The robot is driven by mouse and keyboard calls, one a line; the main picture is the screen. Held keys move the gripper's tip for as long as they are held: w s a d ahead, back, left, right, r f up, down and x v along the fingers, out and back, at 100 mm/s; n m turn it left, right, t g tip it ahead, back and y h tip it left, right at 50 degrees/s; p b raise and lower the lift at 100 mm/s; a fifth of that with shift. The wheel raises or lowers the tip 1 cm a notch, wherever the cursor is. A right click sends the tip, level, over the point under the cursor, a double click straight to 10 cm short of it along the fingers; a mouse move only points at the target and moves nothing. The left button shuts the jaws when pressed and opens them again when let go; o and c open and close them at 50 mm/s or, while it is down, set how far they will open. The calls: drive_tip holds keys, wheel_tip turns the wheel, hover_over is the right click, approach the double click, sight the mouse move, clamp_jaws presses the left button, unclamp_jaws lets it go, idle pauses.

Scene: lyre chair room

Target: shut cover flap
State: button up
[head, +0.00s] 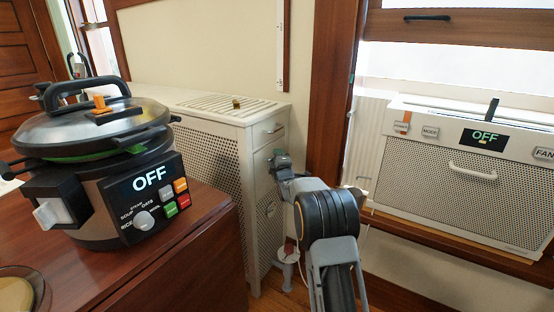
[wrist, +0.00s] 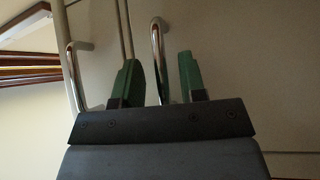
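My gripper (head: 281,161) is at the narrow end of a white perforated radiator cover (head: 215,160). In the wrist view my gripper (wrist: 158,72) has its two green fingers apart. A metal bar handle (wrist: 157,45) shows between them, on a pale panel (wrist: 235,70) that may be the cover flap. I cannot tell whether the fingers touch the handle. A second bar handle (wrist: 74,75) is left of the fingers. In the head view a small handle (head: 275,129) is on the cover's upper end panel. My arm hides part of the lower end.
A white window unit (head: 450,180), also reading OFF, is at right. A small brass-coloured item (head: 236,103) lies on the cover's top. A little wooden floor shows below.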

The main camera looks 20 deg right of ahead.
drive_tip(key=shift+s, duration=0.1)
drive_tip(key=p+v, duration=0.1)
drive_tip(key=v, duration=1.2)
drive_tip(key=shift+s, duration=0.35)
drive_tip(key=s+a+r+m+g+y+p, duration=0.1)
drive_tip(key=s+a+r+m+g+p, duration=0.2)
drive_tip(key=r+p, duration=0.4)
drive_tip(key=s+a+r+m+g+p, duration=0.3)
drive_tip(key=s+r+p, duration=0.1)
drive_tip(key=r+p, duration=0.3)
drive_tip(key=s+a+r+m+g+p, duration=0.2)
drive_tip(key=s+r+m+g+p, duration=0.1)
drive_tip(key=s, duration=0.5)
drive_tip(key=s+a+r+m+g+y+p, duration=0.1)
drive_tip(key=s+a+r+m+g+p, duration=0.1)
drive_tip(key=s+r+p, duration=0.3)
drive_tip(key=s+a+r+m+g+y+p, duration=0.1)
drive_tip(key=s+a+r+m+g+p, duration=0.2)
drive_tip(key=s+p, duration=0.5)
drive_tip(key=s+r+g, duration=0.1)
drive_tip(key=s, duration=0.1)
drive_tip(key=shift+s+r+m+g+p, duration=0.35)
drive_tip(key=shift+s+m+g, duration=0.05)
drive_tip(key=shift+o, duration=0.4)
